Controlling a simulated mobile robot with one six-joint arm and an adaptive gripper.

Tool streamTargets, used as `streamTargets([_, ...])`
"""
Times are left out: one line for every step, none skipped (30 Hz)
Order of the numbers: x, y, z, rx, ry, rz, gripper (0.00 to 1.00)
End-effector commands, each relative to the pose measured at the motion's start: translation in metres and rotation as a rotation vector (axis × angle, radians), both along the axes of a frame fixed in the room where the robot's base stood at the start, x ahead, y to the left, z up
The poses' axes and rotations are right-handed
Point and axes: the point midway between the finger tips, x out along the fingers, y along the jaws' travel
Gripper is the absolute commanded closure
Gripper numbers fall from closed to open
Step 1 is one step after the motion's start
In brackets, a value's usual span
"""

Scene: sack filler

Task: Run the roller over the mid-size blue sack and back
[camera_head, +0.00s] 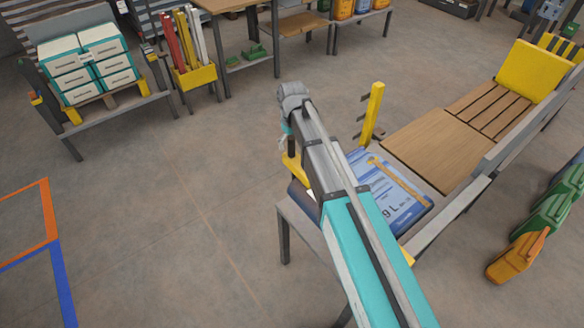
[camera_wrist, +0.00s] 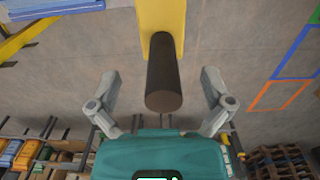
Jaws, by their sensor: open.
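The blue sack (camera_head: 398,208) lies flat on the near end of a grey-framed bench, with a pale printed label and a tan strip across it. My arm crosses in front of its left side. A yellow piece with a dark round handle (camera_wrist: 163,85), apparently the roller, shows in the wrist view; its drum cannot be made out. A yellow part (camera_head: 293,168) shows left of my arm in the head view. My gripper (camera_wrist: 160,77) is open, with one finger on each side of the dark handle and a visible gap on both sides.
A yellow post (camera_head: 373,113) stands beside the sack. A wooden board (camera_head: 432,148) and slats continue along the bench to a yellow end plate (camera_head: 531,70). Green and orange canisters (camera_head: 517,256) stand on the floor at right.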

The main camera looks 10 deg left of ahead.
Motion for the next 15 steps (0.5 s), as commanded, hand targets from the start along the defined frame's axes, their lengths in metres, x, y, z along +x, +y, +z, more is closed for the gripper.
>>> streamTargets([0.0,0.0,0.0,0.0,0.0,0.0,0.0])
streamTargets([0.0,0.0,0.0,0.0,0.0,0.0,0.0])
streamTargets([0.0,0.0,0.0,0.0,0.0,0.0,0.0])
streamTargets([0.0,0.0,0.0,0.0,0.0,0.0,0.0])
streamTargets([0.0,0.0,0.0,0.0,0.0,0.0,0.0])
streamTargets([0.0,0.0,0.0,0.0,0.0,0.0,0.0])
streamTargets([0.0,0.0,0.0,0.0,0.0,0.0,0.0])
streamTargets([0.0,0.0,0.0,0.0,0.0,0.0,0.0])
streamTargets([0.0,0.0,0.001,0.0,0.0,0.0,0.0])
streamTargets([0.0,0.0,0.002,0.0,0.0,0.0,0.0])
streamTargets([0.0,0.0,0.004,0.0,0.0,0.0,0.0])
streamTargets([0.0,0.0,0.006,0.0,0.0,0.0,0.0])
streamTargets([0.0,0.0,0.008,0.0,0.0,0.0,0.0])
streamTargets([0.0,0.0,0.01,0.0,0.0,0.0,0.0])
streamTargets([0.0,0.0,0.014,0.0,0.0,0.0,0.0])
